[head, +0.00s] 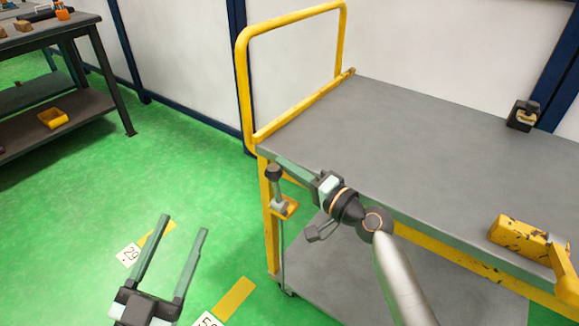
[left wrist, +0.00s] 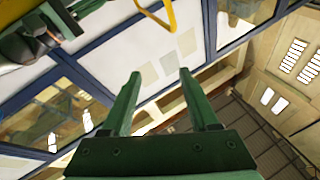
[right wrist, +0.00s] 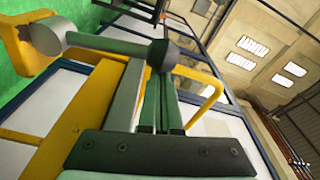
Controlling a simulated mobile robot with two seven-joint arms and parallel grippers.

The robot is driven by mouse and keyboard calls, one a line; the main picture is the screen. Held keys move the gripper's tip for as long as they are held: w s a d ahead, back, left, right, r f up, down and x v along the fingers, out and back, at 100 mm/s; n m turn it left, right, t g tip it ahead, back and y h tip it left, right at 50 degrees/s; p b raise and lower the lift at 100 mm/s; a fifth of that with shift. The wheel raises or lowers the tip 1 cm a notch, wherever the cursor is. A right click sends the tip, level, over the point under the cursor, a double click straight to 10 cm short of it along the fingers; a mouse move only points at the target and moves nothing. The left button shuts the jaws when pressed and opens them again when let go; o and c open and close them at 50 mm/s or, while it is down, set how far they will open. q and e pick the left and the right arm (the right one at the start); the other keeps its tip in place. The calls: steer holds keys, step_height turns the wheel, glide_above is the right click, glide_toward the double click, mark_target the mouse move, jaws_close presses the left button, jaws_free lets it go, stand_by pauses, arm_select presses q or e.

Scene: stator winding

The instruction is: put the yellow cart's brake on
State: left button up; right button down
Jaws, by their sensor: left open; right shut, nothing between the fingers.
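The yellow cart (head: 400,120) has a grey top and a yellow handle at its left end. Its brake lever, a grey stem with a dark knob (head: 274,171), stands roughly upright on a yellow bracket (head: 287,208) at the near left corner. In the right wrist view the knob (right wrist: 163,53) overlaps my finger ends. My right gripper (head: 280,160) is shut and empty, its fingertips close to the knob; I cannot tell whether they touch. My left gripper (head: 185,224) is open and empty over the green floor; its spread fingers show in the left wrist view (left wrist: 160,95).
A yellow worn part (head: 528,240) and a small dark device (head: 523,115) stand on the cart top. A dark workbench (head: 50,100) stands at the far left. Floor marks with number cards (head: 128,255) lie left of the cart.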

mark_target(279, 177)
arm_select(q)
steer(key=s+d+r+m+t+h+b, duration=0.1)
steer(key=s+r+m+h+b, duration=0.1)
steer(key=s+r+m+h, duration=0.6)
arm_select(e)
steer(key=s+a+n, duration=0.2)
steer(key=n, duration=0.1)
steer(key=shift+s+f, duration=0.2)
steer(key=shift+f, duration=0.1)
arm_select(q)
steer(key=shift+w+d+f+n+y+b, duration=0.1)
steer(key=shift+w+f+n+b, duration=0.35)
steer(key=shift+f+b, duration=0.5)
steer(key=shift+w+d+f+n+y+b, duration=0.1)
steer(key=shift+w+f+n+b, duration=0.2)
steer(key=shift+f+n+b, duration=0.65)
steer(key=shift+w+d+f+n+y+b, duration=0.1)
steer(key=shift+w+f+n+b, duration=0.2)
steer(key=shift+f+b, duration=0.7)
arm_select(e)
steer(key=s+a+f+n+y, duration=0.2)
steer(key=s+a+f+n, duration=0.3)
steer(key=n, duration=0.7)
steer(key=shift+s+a+f+g, duration=0.3)
steer(key=shift+s+f+g, duration=0.1)
steer(key=shift+s+f, duration=0.4)
arm_select(q)
steer(key=shift+r, duration=0.3)
arm_select(e)
steer(key=shift+s, duration=0.1)
